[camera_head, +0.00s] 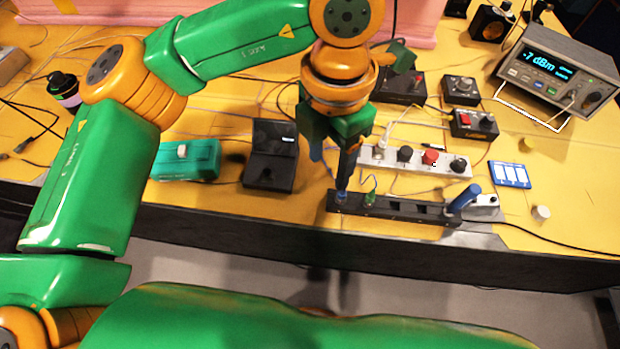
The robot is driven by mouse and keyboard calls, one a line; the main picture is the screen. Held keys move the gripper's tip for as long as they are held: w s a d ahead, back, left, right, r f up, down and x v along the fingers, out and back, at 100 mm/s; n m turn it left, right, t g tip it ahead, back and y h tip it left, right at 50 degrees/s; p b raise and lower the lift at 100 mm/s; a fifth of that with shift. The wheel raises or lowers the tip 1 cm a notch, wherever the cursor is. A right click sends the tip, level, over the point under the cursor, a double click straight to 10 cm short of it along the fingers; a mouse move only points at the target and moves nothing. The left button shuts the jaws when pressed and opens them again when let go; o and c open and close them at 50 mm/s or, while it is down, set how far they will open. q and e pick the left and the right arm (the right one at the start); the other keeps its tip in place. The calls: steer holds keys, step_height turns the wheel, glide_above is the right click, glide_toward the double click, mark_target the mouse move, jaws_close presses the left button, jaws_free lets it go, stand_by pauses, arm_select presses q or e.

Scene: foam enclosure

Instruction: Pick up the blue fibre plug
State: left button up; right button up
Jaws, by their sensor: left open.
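A small blue fibre plug (341,197) sits at the left end of a long black panel (400,210) near the table's front edge. A green plug (370,197) stands just right of it in the same panel. My left gripper (345,184) points down over the blue plug, with its dark fingertips very close to it. It is open; whether a finger touches the plug cannot be told. The fingers partly hide what lies behind them. My right gripper is not in view.
A thick blue-handled item (466,196) leans at the panel's right end. Behind the panel is a white strip with black and red knobs (430,157). A black box (271,158) and teal device (187,160) stand left. A meter (556,70) stands back right. Cables cross the yellow table.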

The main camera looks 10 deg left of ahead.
mark_target(345, 195)
arm_select(q)
steer(key=d+f+p, duration=0.1)
steer(key=s+d+f+p, duration=0.1)
steer(key=d+f, duration=0.1)
steer(key=shift+d+f+p, duration=0.1)
steer(key=shift+f+p, duration=0.1)
steer(key=shift+p, duration=0.1)
steer(key=f, duration=0.2)
steer(key=shift+w+f, duration=0.25)
steer(key=shift+f, duration=0.1)
steer(key=shift+w+a+f, duration=0.1)
steer(key=shift+a+f, duration=0.1)
steer(key=shift+a, duration=0.15)
steer(key=shift+d+r, duration=0.1)
steer(key=shift+d, duration=0.1)
steer(key=c, duration=0.9)
jaws_close()
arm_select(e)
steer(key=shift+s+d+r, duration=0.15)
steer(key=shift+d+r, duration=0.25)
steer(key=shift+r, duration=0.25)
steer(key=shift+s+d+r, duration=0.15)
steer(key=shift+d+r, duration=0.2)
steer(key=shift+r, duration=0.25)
